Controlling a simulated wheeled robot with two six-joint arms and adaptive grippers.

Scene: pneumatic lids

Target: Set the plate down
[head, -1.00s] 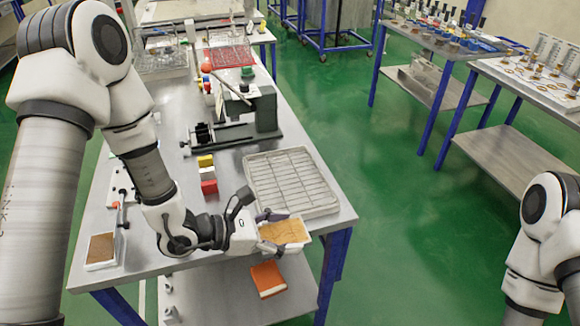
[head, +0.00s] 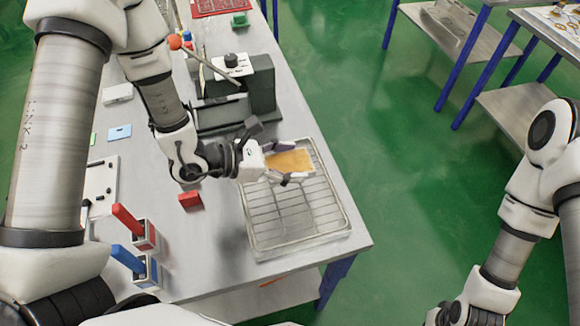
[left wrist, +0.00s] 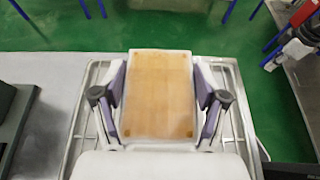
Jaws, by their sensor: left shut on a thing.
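The plate (head: 290,162) is a flat rectangle with a tan-brown top and a pale rim. My left gripper (head: 284,163) is shut on it from both sides. In the left wrist view the plate (left wrist: 160,95) sits between the two purple-grey fingers (left wrist: 160,102). It is over the far end of a metal wire tray (head: 297,215) on the table; I cannot tell whether it touches the tray. The tray's frame also shows on both sides of the plate in the left wrist view (left wrist: 238,120). My right arm is at the right of the head view, but its fingers are not visible.
A grey press (head: 245,85) stands on the table behind the tray. A red block (head: 190,200) lies left of the tray. Red and blue handles in small holders (head: 147,238) stand at the front left. Green floor is open to the right.

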